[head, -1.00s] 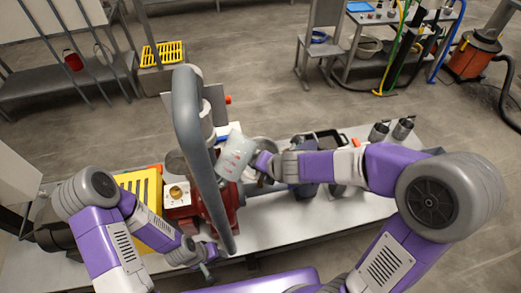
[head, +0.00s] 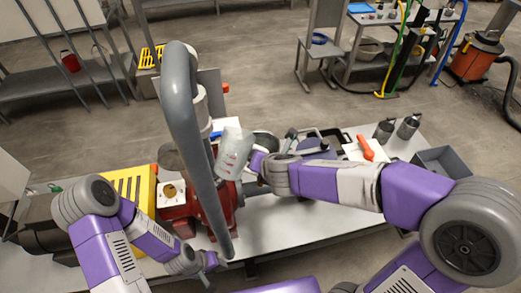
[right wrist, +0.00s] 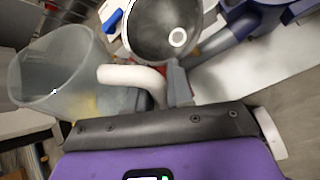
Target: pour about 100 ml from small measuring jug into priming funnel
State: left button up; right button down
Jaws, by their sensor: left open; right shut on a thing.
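My right gripper (head: 256,162) is shut on the handle of the translucent small measuring jug (head: 234,152). The jug is held slightly tilted above the red pump, just right of the thick grey pipe. In the right wrist view the jug (right wrist: 52,72) is at the left, its pale handle (right wrist: 130,75) between the fingers. A round grey metal bowl, apparently the priming funnel (right wrist: 150,32), is beside it; its rim also shows behind the jug in the head view (head: 266,139). No stream is visible, and the liquid level cannot be told. My left gripper (head: 212,262) is open and empty near the bench's front edge.
The grey pipe (head: 183,110) rises close to the jug. The red pump (head: 207,208) and a yellow slotted guard (head: 133,188) stand at left. Dark mugs (head: 408,127), an orange-handled item (head: 366,148) and a grey bin (head: 442,160) occupy the bench's right end.

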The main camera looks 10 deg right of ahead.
aim_at(256, 174)
jog(key=shift+s+a+f+n+t+h+b, duration=0.15)
jog(key=shift+a+f+n+t+h+b, duration=0.4)
jog(key=shift+b, duration=1.55)
jog(key=shift+s+a+f+n+t+h+b, duration=0.25)
jog(key=shift+t+h+b, duration=0.55)
jog(key=shift+b, duration=1.25)
jog(key=shift+a+f+n+t+h+b, duration=0.35)
jog(key=shift+t+b, duration=0.5)
jog(key=shift+b, duration=1.25)
jog(key=shift+d+f, duration=0.1)
